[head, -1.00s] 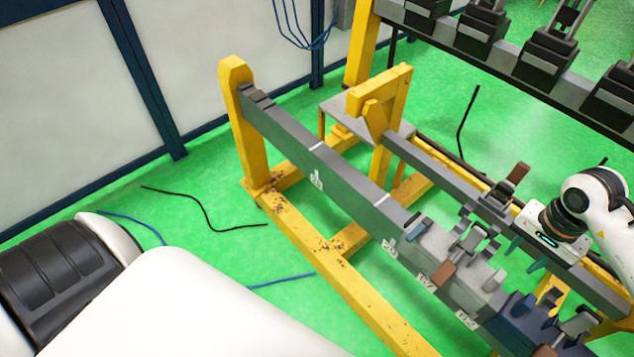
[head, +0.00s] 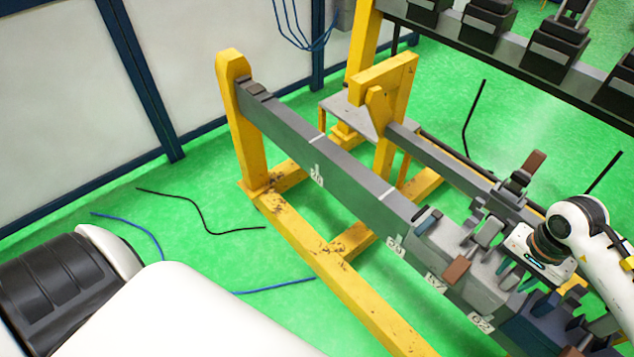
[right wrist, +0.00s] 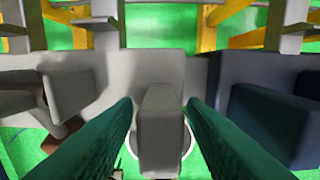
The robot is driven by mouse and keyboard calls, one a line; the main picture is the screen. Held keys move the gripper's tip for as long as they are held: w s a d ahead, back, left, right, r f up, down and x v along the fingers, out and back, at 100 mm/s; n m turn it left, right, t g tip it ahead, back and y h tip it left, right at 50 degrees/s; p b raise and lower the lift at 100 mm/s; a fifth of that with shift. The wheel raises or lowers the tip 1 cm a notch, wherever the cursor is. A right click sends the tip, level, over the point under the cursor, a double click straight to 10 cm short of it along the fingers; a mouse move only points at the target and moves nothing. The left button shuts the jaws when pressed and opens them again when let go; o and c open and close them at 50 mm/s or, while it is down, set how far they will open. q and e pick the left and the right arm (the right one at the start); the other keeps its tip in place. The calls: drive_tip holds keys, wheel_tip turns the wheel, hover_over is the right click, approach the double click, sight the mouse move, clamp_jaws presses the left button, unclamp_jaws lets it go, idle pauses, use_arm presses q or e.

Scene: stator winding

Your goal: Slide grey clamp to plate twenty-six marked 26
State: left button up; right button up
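The grey clamp (head: 451,247) sits on the long grey rail, with brown and dark blocks on it and grey upright handles. My right gripper (head: 515,278) is at the clamp's lower-right handle. In the right wrist view, its two teal fingers (right wrist: 161,120) stand on either side of the grey handle (right wrist: 161,130), with narrow gaps visible; it is open. A numbered plate (head: 316,176) hangs on the rail's near face, up-left of the clamp. More plates hang below the clamp; their numbers are too small to read surely. My left gripper is out of view.
A dark blue clamp (head: 545,335) stands right beside the grey one, also in the right wrist view (right wrist: 270,120). A second rail (head: 440,160) runs behind.

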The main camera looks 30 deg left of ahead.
drive_tip(key=shift+c, duration=1.4)
drive_tip(key=shift+a, duration=0.1)
